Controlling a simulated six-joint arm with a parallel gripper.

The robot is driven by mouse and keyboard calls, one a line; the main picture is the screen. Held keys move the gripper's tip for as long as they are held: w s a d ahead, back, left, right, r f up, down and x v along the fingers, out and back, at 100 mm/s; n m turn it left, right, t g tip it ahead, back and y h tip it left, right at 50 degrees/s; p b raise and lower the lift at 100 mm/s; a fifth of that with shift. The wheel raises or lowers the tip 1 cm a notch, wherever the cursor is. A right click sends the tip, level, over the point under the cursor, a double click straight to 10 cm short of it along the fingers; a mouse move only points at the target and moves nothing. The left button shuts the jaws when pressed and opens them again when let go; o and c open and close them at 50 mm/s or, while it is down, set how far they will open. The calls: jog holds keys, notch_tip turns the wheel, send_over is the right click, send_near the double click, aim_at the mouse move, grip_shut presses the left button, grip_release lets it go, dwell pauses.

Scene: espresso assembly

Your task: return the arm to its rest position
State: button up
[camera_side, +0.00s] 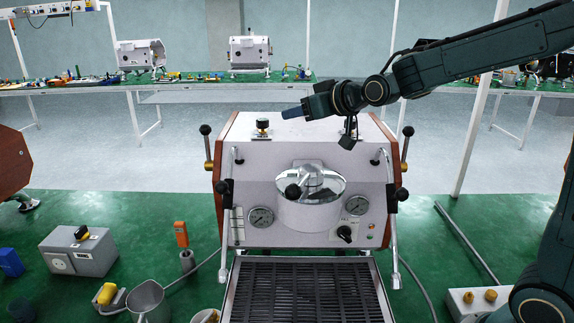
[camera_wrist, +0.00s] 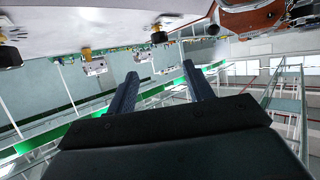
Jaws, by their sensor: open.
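My gripper (camera_side: 296,111) is above the top of the white espresso machine (camera_side: 260,207) in the side view, pointing left. My dark arm reaches in from the upper right. In the wrist view my gripper (camera_wrist: 158,85) shows two dark fingers standing apart, with nothing between them. The machine's body also shows upside down along the top of the wrist view (camera_wrist: 90,22). In the side view I cannot tell whether the fingers touch the machine's top; they appear clear of it.
The green table (camera_side: 440,240) holds a grey switch box (camera_side: 80,255), a metal pitcher (camera_side: 148,301), an orange-topped tool (camera_side: 182,236) and a drip grate (camera_side: 305,292). A white box with yellow knobs (camera_side: 478,305) stands front right. Levers (camera_side: 227,215) stick out at the machine's sides.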

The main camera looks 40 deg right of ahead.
jog(key=s+a+f+g, duration=0.1)
jog(key=s+f+g, duration=0.1)
jog(key=s, duration=0.9)
jog(key=s+a+f+g, duration=0.1)
jog(key=s+f+g, duration=0.1)
jog(key=s, duration=0.9)
jog(key=s+f+g, duration=0.2)
jog(key=s+g, duration=0.1)
jog(key=s, duration=0.8)
jog(key=shift+s+a+f+g, duration=0.35)
jog(key=shift+a+g, duration=0.05)
